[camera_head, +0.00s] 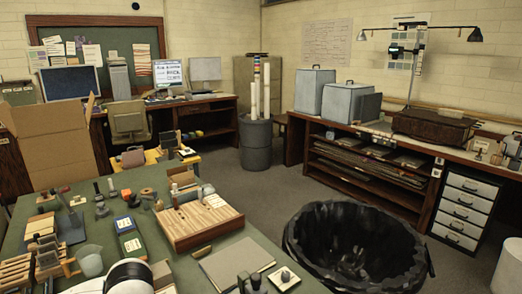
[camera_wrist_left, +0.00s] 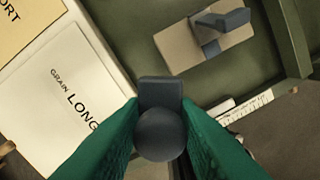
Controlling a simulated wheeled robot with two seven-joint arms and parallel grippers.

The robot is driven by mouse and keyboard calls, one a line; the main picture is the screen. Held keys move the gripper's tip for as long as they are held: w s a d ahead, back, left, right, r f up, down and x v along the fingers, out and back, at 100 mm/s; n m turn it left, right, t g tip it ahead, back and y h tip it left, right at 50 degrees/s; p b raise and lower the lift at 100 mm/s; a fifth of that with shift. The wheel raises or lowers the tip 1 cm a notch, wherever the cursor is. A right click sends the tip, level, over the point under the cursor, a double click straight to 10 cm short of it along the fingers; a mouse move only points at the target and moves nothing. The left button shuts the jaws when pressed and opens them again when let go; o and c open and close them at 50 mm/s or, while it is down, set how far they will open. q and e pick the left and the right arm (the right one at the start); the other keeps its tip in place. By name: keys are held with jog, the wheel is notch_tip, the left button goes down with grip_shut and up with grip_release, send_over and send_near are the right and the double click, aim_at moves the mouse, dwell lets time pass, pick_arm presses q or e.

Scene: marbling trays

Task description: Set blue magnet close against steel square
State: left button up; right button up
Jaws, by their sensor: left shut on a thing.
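My left gripper (camera_wrist_left: 160,128) shows in the left wrist view, its two teal fingers shut on a dark blue-grey piece with a round knob (camera_wrist_left: 160,138) and a blocky end, which looks like the blue magnet. Beyond it, towards the top right, a dark blue-grey angled piece (camera_wrist_left: 224,19) stands on a grey-beige block; I cannot tell for sure whether this is the steel square. The held piece appears apart from it in the picture. In the head view the fingers are not visible, and neither magnet nor square can be made out. My right gripper is not in view.
In the wrist view a white card reading "GRAIN LONG" (camera_wrist_left: 62,85) lies at left, with a tan card (camera_wrist_left: 28,22) above it. The head view shows a crowded green table (camera_head: 103,219), a wooden slotted box (camera_head: 197,224) and a large black-lined bin (camera_head: 352,248) at right.

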pick_arm(q)
jog(key=shift+s+d+r+m, duration=0.15)
jog(key=shift+s+m, duration=0.15)
jog(key=shift+s, duration=0.4)
jog(key=shift+s+d+r+m, duration=0.1)
jog(key=shift+s+m, duration=0.2)
jog(key=shift+s, duration=0.4)
jog(key=shift+w, duration=0.1)
